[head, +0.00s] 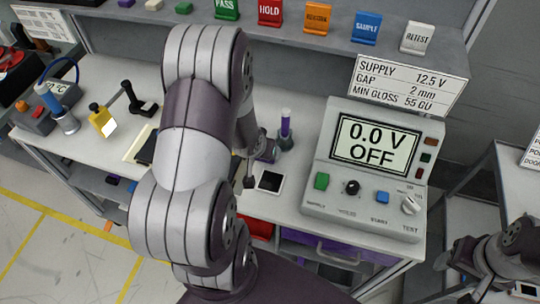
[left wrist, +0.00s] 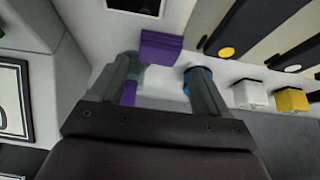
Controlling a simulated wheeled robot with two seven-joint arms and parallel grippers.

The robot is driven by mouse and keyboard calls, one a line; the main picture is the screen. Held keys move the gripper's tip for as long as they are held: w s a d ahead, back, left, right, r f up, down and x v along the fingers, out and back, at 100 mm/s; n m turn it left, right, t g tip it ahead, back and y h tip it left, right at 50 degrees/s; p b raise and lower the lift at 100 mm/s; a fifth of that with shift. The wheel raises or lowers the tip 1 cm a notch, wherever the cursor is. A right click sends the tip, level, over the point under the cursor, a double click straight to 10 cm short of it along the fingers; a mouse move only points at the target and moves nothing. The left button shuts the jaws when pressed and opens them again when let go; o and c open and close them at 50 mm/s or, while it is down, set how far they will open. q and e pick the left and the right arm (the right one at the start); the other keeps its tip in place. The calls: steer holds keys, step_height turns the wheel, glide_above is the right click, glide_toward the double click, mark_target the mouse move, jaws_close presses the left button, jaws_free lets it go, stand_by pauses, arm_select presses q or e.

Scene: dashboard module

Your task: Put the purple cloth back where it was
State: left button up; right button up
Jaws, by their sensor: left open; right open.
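A small purple block-like shape, which looks like the folded purple cloth (left wrist: 161,47), lies on the pale bench just beyond my left fingertips. In the head view the purple cloth (head: 268,151) shows partly, beside my left wrist. My left gripper (left wrist: 162,70) is open, with nothing seen between its fingers; in the head view it is mostly hidden by my arm. A purple-topped bottle (head: 286,128) stands right of the cloth, close to my left gripper. My right gripper (head: 522,288) is at the lower right edge, away from the bench, partly cut off.
A test unit (head: 375,165) reading 0.0 V OFF stands right of the cloth. A black square panel with a white border (head: 270,181) lies near the bench front. A yellow block (head: 103,120) and a blue-topped bottle (head: 60,108) stand left. Coloured cards line the shelf (head: 350,45) behind.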

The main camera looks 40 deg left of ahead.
arm_select(q)
steer(key=x, duration=0.6)
steer(key=shift+w, duration=0.15)
steer(key=shift+r, duration=0.1)
steer(key=c, duration=0.7)
